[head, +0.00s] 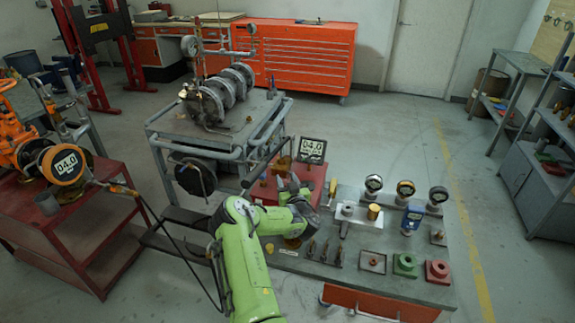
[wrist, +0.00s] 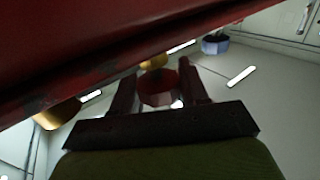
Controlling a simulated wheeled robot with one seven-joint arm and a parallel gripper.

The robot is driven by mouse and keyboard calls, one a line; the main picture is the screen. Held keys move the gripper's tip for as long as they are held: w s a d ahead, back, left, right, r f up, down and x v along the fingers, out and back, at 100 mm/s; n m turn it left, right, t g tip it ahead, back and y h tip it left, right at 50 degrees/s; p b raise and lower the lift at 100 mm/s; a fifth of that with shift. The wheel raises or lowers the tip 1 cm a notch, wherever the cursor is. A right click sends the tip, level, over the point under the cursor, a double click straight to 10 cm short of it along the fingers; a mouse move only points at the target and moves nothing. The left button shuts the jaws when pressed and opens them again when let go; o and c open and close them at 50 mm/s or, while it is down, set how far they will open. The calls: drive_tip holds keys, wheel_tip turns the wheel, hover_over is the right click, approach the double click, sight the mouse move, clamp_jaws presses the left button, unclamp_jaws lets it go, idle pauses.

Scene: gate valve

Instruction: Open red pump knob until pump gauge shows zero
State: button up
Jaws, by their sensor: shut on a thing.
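The red knob (wrist: 158,88) shows in the wrist view between the two dark fingers of my gripper (wrist: 160,92), below a brass fitting (wrist: 153,62). My gripper is shut on it. In the head view the knob is hidden behind my green arm, whose end is beside the red pump box (head: 262,192). A square black display (head: 312,149) above the box reads 04.0, with small text below it too small to read. A round orange gauge (head: 67,165) on the orange valve at the left also reads 04.0.
A grey worktable (head: 330,262) with gauges and small fittings stands close right of my arm. A grey cart (head: 190,135) with a flanged valve assembly stands behind it. Open floor lies at the right.

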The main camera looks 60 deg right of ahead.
drive_tip(key=n+t+y+p, duration=0.1)
drive_tip(key=p, duration=0.1)
drive_tip(key=n+t+y+p, duration=0.1)
drive_tip(key=y+p, duration=0.1)
drive_tip(key=shift+a+r+n+t, duration=0.1)
drive_tip(key=shift+r+n+t, duration=0.1)
drive_tip(key=shift+n+t, duration=0.15)
drive_tip(key=shift+w+a+f+n+t+y+p, duration=0.1)
drive_tip(key=shift+n+t+y+p, duration=0.25)
drive_tip(key=shift+n+t+y, duration=0.4)
drive_tip(key=shift+w+a+f+n+t+y+p, duration=0.1)
drive_tip(key=shift+n+t+y+p, duration=0.3)
drive_tip(key=shift+y, duration=0.65)
drive_tip(key=shift+n+y, duration=0.3)
drive_tip(key=o, duration=1)
